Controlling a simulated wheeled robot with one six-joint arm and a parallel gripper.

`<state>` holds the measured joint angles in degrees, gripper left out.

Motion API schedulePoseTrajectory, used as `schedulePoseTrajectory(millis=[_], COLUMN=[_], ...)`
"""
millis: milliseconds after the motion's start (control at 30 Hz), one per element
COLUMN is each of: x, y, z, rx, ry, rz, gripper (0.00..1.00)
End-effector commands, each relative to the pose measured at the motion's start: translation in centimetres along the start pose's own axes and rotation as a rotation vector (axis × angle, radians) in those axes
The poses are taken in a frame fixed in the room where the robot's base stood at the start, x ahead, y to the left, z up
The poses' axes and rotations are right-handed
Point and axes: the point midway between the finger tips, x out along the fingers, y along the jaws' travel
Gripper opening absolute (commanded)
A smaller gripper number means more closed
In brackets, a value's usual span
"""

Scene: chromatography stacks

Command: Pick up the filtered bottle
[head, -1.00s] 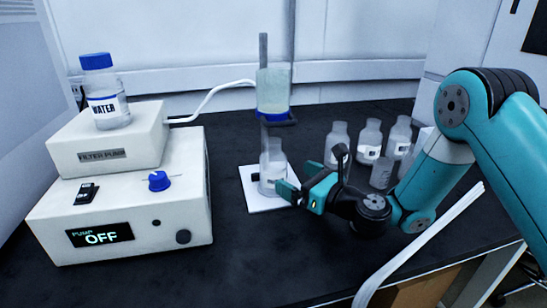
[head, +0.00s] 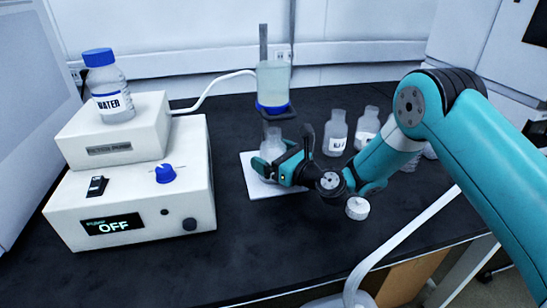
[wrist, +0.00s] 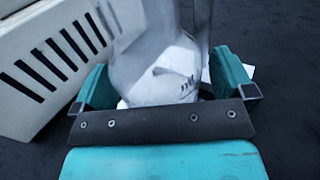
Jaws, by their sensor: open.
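The filtered bottle (head: 272,141) is clear and stands upright on a white pad (head: 258,187) under the filter column (head: 273,84). My gripper (head: 273,166) is at the bottle, with its fingers around the lower body. The wrist view shows the bottle (wrist: 165,72) between the two teal fingers, one on each side, with the gripper (wrist: 165,85) open. Whether either finger touches the glass I cannot tell. My gripper hides part of the bottle's lower right side in the head view.
A white filter pump (head: 130,190) reading OFF stands at left, with a blue-capped water bottle (head: 110,88) on top. A tube (head: 215,84) runs from it toward the column. Several clear bottles (head: 336,133) stand behind my arm.

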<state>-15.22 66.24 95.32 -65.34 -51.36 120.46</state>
Motion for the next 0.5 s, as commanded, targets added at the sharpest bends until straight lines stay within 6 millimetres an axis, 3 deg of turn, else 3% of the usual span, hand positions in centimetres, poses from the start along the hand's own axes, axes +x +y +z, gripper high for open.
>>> schedulePoseTrajectory(millis=[67, 333, 500], x=[-0.02, -0.04, -0.03], y=[0.0, -0.02, -0.04], z=[-0.01, 0.01, 0.11], rx=[0.0, 0.0, -0.001], ry=[0.0, 0.0, -0.002], rz=[0.0, 0.0, 0.0], gripper=[1.0, 0.39, 0.39])
